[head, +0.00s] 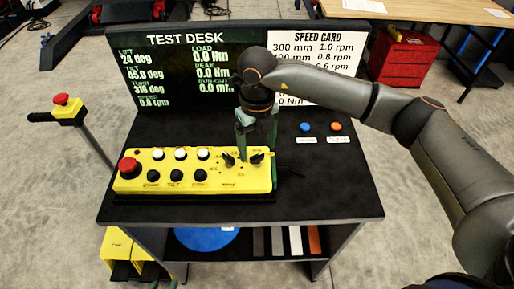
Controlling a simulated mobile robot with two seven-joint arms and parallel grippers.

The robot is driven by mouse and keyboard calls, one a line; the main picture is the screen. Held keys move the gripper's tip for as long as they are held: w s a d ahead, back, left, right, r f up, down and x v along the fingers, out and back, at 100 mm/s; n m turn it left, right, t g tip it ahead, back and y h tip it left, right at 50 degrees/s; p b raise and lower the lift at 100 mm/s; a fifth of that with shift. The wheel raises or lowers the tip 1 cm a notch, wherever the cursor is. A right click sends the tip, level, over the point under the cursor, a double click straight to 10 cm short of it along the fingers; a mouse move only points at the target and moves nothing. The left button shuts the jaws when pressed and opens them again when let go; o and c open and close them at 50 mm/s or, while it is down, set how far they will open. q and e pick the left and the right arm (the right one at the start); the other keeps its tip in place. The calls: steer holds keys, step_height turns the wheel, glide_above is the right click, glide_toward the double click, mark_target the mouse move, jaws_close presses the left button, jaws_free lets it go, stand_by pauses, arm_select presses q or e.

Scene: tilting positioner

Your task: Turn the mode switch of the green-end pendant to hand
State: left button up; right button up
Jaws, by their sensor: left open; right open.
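The pendant (210,183) is a long yellow box lying on the black desk, with a red mushroom button (129,167) at its left end and a strip of green at its right end. Two dark rotary switches sit near its right end: a left one (228,159) and a right one (257,158). Their small labels are too blurred to read, so I cannot tell the mode setting. My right gripper (256,154) points down, open, with its green fingers either side of the right switch. I cannot tell whether they touch it. My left gripper is not in view.
White and black buttons (177,175) fill the pendant's left and middle. The test desk screen (180,75) and speed card (320,50) stand behind. Blue (305,127) and orange (336,127) buttons lie to the right. The desk's front right (330,190) is clear.

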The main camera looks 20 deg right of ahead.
mark_target(257, 160)
steer(key=shift+f, duration=1.2)
jaws_close()
